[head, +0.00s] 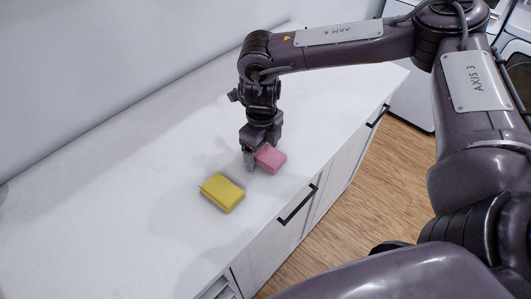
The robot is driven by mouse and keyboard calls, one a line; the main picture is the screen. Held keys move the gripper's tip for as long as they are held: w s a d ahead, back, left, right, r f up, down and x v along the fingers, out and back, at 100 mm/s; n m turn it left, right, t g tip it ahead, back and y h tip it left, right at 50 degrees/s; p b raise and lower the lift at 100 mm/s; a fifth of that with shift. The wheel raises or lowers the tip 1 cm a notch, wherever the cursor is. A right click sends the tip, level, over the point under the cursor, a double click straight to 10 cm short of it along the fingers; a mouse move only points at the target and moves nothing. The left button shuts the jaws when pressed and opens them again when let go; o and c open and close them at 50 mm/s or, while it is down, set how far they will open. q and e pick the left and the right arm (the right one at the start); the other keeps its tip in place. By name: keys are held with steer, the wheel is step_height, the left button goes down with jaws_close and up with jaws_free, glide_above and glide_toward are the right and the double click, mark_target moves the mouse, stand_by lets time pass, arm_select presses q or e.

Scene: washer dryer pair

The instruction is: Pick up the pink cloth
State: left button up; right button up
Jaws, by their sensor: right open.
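The pink cloth (270,159) is a small folded pad lying on the white countertop, near its front edge. My right gripper (254,158) points straight down at the cloth's left side, with a finger beside it. The gripper is open; the wrist partly hides the cloth's upper edge, and I cannot tell whether the fingers touch it. My left gripper does not show.
A yellow cloth (222,192) lies on the countertop (110,220) just left of and nearer than the pink one. Drawers with black handles (297,205) are below the front edge. A wall stands behind; the counter's left part is clear.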

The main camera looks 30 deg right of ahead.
steer(key=c, duration=1.1)
steer(key=shift+o, duration=0.2)
steer(key=shift+r, duration=0.15)
step_height(320, 180, up, 9)
steer(key=shift+w+f+b, duration=0.1)
steer(key=shift+b, duration=0.45)
step_height(320, 180, up, 11)
steer(key=p, duration=0.2)
glide_above(262, 150)
steer(key=o, duration=0.4)
steer(key=c, duration=0.3)
